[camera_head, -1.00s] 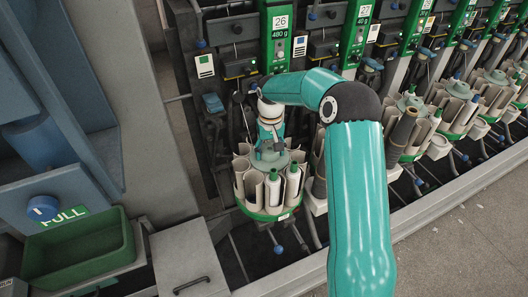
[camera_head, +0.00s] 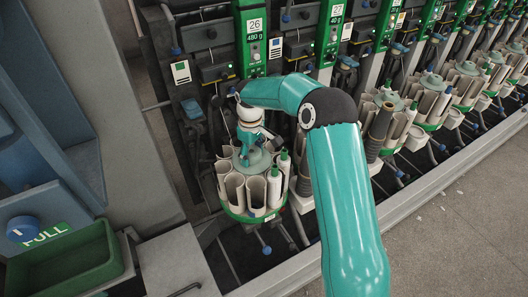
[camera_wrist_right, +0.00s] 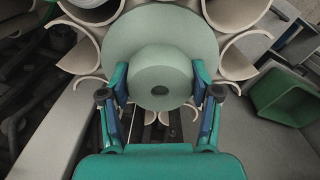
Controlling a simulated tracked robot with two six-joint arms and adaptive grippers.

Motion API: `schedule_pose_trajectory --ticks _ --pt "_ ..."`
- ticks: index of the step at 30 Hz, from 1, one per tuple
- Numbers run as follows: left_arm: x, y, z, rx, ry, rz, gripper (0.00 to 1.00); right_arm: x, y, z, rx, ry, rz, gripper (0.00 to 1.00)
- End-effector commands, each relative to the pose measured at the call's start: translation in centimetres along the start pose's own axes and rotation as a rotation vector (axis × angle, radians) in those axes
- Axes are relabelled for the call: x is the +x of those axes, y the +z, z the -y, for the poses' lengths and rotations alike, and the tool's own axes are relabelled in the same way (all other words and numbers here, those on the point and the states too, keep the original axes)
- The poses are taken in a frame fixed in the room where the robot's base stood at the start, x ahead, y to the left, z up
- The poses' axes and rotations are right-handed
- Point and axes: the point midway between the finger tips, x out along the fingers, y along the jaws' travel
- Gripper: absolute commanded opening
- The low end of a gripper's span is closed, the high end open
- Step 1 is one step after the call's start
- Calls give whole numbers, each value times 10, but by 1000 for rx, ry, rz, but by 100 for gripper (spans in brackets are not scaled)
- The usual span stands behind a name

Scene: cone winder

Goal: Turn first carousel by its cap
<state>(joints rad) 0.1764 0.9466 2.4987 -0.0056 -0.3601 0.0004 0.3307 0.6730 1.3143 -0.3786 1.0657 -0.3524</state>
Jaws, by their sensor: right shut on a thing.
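The first carousel (camera_head: 236,191) is a ring of cream open tubes on a green base, in the lower middle of the head view. White bobbins with green tips, such as this bobbin (camera_head: 274,187), stand in tubes on its right side. Its grey-green cap (camera_head: 262,161) tops the middle; in the right wrist view the round cap (camera_wrist_right: 160,58) fills the centre. My right gripper (camera_wrist_right: 160,82) reaches down from above and is shut on the cap's raised hub, one finger on each side. My left gripper is not in view.
More carousels (camera_head: 429,95) stand in a row to the right, with a dark upright tube (camera_head: 379,132) close by. A green bin (camera_head: 62,262) is at the lower left. The machine's green panels (camera_head: 251,38) rise behind. The floor at right is clear.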

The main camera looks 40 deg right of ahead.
Motion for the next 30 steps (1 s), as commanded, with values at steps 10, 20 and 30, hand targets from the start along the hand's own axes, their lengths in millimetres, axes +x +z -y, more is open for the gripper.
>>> schedule_pose_trajectory --ticks 10,20,30 --pt "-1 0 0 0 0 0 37 -1 -8 6 -40 0 1 0" --pt "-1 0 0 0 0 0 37 0 -9 6 -40 0 1 87" --pt "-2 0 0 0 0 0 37 -1 -9 7 -40 0 2 87"
